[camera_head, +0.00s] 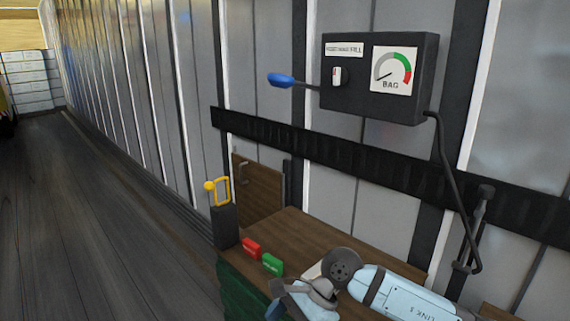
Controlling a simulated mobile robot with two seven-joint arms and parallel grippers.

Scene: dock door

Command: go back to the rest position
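My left gripper is not in view.
Above hangs a dark gauge box (355,105) with a blue-tipped lever (281,80). The floor (90,230) at left is clear.

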